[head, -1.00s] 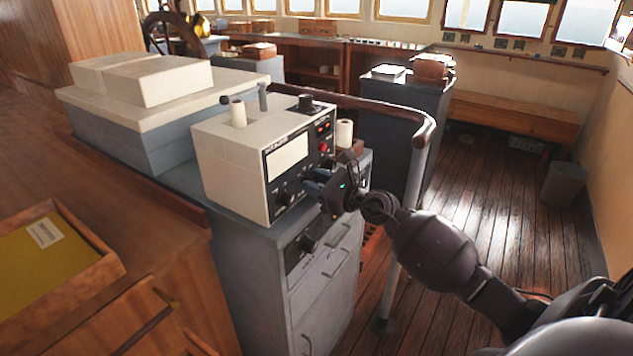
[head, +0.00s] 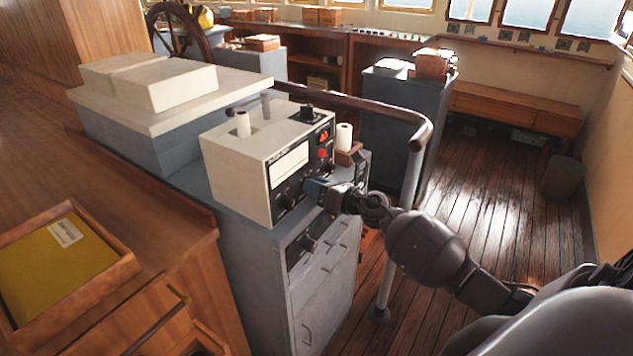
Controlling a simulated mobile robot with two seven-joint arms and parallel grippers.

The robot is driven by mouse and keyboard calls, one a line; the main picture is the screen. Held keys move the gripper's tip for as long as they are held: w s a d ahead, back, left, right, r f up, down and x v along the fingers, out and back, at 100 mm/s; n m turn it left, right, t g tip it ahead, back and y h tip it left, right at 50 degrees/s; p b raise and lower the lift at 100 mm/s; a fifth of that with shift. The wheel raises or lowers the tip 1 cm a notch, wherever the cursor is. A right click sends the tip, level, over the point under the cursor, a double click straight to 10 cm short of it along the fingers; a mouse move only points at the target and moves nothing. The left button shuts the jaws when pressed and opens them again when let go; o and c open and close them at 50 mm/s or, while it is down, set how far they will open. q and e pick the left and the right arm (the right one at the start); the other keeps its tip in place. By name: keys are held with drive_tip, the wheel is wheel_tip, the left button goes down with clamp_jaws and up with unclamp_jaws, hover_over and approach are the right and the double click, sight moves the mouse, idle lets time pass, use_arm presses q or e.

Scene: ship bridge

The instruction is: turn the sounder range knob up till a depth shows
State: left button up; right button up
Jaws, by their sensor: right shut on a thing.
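The sounder (head: 237,170) is a cream box on a grey cabinet, left of centre, with a black front panel. The panel has a pale chart window (head: 289,166), a small red-orange lit display (head: 324,136) too small to read, and a red button below it. One black knob (head: 287,200) shows at the panel's lower left. My right gripper (head: 316,188) is at the panel's lower right, shut on what appears to be the range knob, which its fingers hide. The knob's pointer and label cannot be made out. My left gripper is not in view.
A handrail (head: 370,106) curves behind the sounder, its post (head: 401,220) standing beside my right arm. White paper rolls stand on and beside the sounder. A wooden tray (head: 110,276) with a yellow folder is at lower left. Open floor lies to the right.

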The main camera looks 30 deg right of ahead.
drive_tip(key=shift+m, duration=0.3)
idle(0.4)
drive_tip(key=o, duration=0.9)
drive_tip(key=shift+o, duration=0.2)
drive_tip(key=shift+s, duration=0.1)
drive_tip(key=b+v, duration=0.1)
drive_tip(key=v, duration=0.9)
drive_tip(key=shift+s+d, duration=0.25)
drive_tip(key=shift+s, duration=0.05)
drive_tip(key=shift+m, duration=0.4)
